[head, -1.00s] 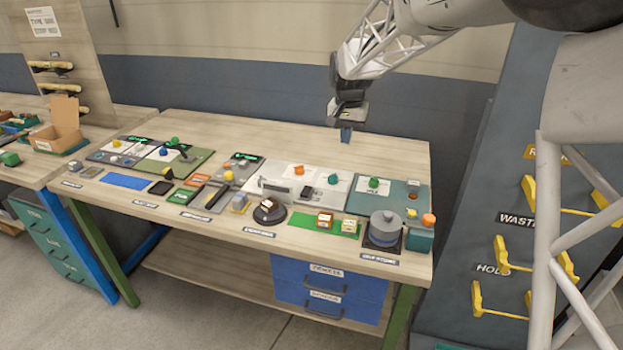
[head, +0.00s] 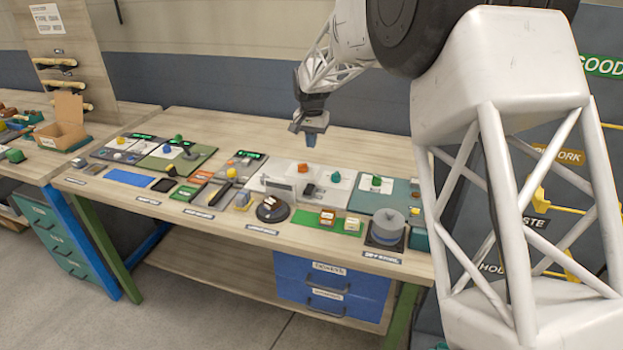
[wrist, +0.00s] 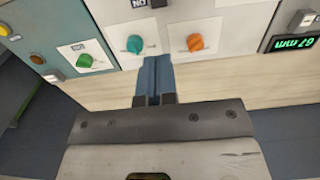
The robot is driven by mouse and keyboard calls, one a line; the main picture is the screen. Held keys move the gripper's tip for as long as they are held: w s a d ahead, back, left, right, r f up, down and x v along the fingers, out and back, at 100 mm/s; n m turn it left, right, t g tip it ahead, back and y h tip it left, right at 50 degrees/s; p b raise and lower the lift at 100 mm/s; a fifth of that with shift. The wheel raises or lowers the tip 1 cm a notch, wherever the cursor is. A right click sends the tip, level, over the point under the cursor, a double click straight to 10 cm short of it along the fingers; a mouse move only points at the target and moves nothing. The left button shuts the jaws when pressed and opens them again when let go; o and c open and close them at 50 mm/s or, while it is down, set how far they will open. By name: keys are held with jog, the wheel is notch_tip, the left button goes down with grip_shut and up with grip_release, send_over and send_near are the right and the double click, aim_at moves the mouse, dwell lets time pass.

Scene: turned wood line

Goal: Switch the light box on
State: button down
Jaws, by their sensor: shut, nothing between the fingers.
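My gripper (head: 310,140) is shut and empty, above the back part of the bench, behind the row of devices. In the wrist view its blue fingers (wrist: 154,78) are together, pointing toward a pale panel. That panel carries an orange knob (wrist: 195,42) and a teal knob (wrist: 134,44); the head view also shows the orange knob (head: 307,168) and teal knob (head: 335,176). The fingers appear apart from both knobs. I cannot tell which device is the light box; the labels are too small to read, and no lit panel stands out.
A teal device with a green knob (head: 376,181) is at the right, behind a grey round pot (head: 387,224). A green-lit display (wrist: 294,43) reads 67 mm. Several small blocks and trays crowd the bench front. The bench's back strip (head: 230,125) is clear.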

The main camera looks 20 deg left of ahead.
aim_at(309, 190)
jog(key=shift+f, duration=0.15)
notch_tip(309, 190, down, 14)
jog(key=shift+r, duration=0.1)
dwell(0.9)
jog(key=shift+f+g, duration=0.25)
jog(key=shift+g, duration=0.05)
jog(key=shift+r, duration=0.15)
dwell(0.4)
jog(key=shift+r, duration=0.7)
jog(key=shift+r, duration=0.15)
